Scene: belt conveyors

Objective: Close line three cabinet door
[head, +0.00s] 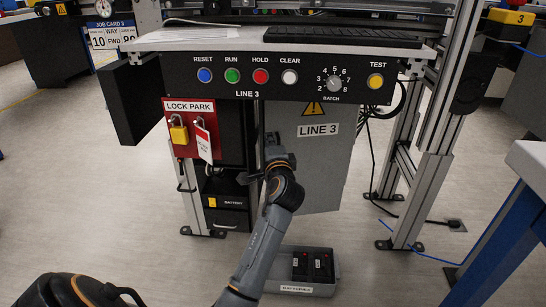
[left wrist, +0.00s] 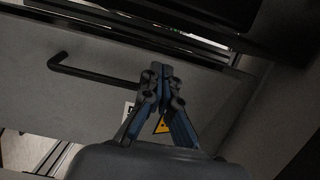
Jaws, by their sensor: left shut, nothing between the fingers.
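The grey line three cabinet door (head: 334,165), with a LINE 3 label and a warning triangle, hangs below the control panel in the head view. It seems to stand at an angle to the cabinet, but I cannot tell how far open it is. My left gripper (head: 272,143) is at the door's left side, shut and empty. In the left wrist view the shut fingers (left wrist: 163,75) are in front of the door (left wrist: 95,105), beside the end of its black bar handle (left wrist: 95,73). I cannot tell whether they touch. My right gripper is out of view.
The LINE 3 control panel (head: 318,93) overhangs the door. A red lock park board (head: 182,145) with padlocks and a battery unit (head: 228,218) are to the left. A batteries tray (head: 297,289) lies on the floor beside my arm. A frame leg (head: 421,200) stands right.

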